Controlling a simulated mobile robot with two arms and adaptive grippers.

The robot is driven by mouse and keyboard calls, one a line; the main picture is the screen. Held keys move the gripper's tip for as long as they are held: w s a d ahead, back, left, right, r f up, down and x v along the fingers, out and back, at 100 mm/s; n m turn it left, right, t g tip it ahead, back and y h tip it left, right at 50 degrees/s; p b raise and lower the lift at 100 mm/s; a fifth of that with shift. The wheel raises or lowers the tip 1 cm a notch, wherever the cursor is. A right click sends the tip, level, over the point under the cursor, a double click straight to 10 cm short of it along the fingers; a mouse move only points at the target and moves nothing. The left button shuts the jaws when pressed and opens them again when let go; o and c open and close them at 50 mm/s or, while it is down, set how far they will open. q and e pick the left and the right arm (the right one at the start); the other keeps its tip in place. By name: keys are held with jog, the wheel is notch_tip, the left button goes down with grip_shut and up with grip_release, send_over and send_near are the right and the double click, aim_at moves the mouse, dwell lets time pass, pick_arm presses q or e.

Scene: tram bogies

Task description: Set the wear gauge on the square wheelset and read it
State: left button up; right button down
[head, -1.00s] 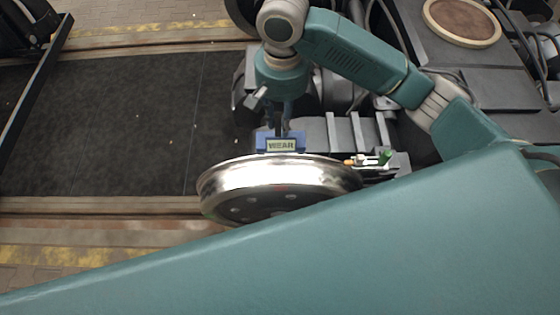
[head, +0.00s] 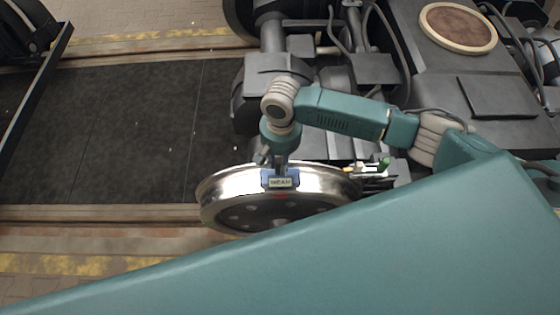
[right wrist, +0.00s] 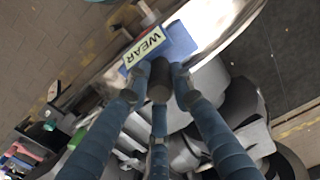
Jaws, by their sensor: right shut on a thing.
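The wear gauge is a small blue block (head: 281,179) with a pale label reading WEAR. My right gripper (head: 281,165) is shut on it from above. In the head view the gauge overlaps the shiny tread of a wheel (head: 325,185). In the right wrist view the gauge (right wrist: 180,40) lies across the edge of the bright tread (right wrist: 215,22); I cannot tell whether they touch. Its label is readable there, and no measured value shows. The lower part of the wheel is hidden in the head view. My left gripper is not in view.
The dark bogie frame (head: 450,85) with hoses fills the upper right. A small fixture with green and orange parts (head: 372,167) sits right of the wheel. A dark, clear floor panel (head: 120,130) lies to the left, between rails. A black frame (head: 35,90) stands far left.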

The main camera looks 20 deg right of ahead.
jog(key=shift+f, duration=0.15)
jog(key=c, duration=1.5)
grip_release()
notch_tip(320, 180, up, 12)
jog(key=shift+w+d+r+b, duration=0.1)
jog(key=shift+r+b, duration=0.1)
jog(key=shift+b, duration=0.1)
